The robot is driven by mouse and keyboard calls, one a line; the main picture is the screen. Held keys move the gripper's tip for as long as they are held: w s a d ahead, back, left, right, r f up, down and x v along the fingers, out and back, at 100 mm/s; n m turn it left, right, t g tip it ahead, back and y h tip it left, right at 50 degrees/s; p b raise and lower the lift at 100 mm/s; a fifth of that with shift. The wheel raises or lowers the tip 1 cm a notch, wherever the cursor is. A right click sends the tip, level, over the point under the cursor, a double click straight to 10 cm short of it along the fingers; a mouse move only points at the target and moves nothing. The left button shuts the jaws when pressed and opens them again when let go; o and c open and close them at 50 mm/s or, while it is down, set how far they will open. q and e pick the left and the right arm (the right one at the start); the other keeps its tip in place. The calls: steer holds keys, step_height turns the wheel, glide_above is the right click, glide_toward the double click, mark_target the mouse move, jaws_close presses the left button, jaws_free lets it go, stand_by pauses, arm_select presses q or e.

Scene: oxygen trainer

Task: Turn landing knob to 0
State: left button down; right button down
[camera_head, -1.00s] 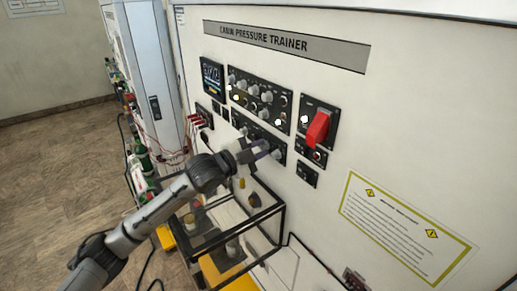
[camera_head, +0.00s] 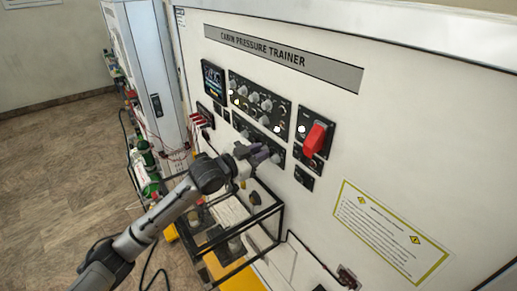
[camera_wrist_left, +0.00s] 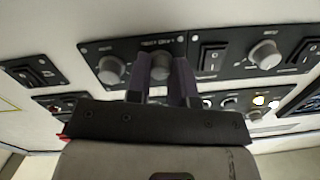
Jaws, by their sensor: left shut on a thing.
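A black lower control panel (camera_head: 239,122) with a row of knobs is on the white wall of the cabin pressure trainer. My left gripper (camera_head: 259,153) reaches up from the lower left and is at the right part of this panel, covering much of it in the head view. In the left wrist view my left gripper (camera_wrist_left: 161,82) is shut on a round grey knob (camera_wrist_left: 160,65), with one finger on each side. Another grey knob (camera_wrist_left: 111,69) is on the same plate to its left. The small label above the held knob is too blurred to read. My right gripper is not in view.
An upper knob panel (camera_head: 262,102), a small display (camera_head: 212,78) and a red switch (camera_head: 316,137) are close to the gripper. A black-framed open box (camera_head: 267,216) stands below it.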

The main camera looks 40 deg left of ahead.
arm_select(q)
steer(key=shift+n, duration=0.5)
steer(key=c, duration=1)
jaws_free()
steer(key=b+v, duration=0.5)
steer(key=v, duration=0.8)
steer(key=shift+s, duration=0.35)
steer(key=shift+r, duration=0.1)
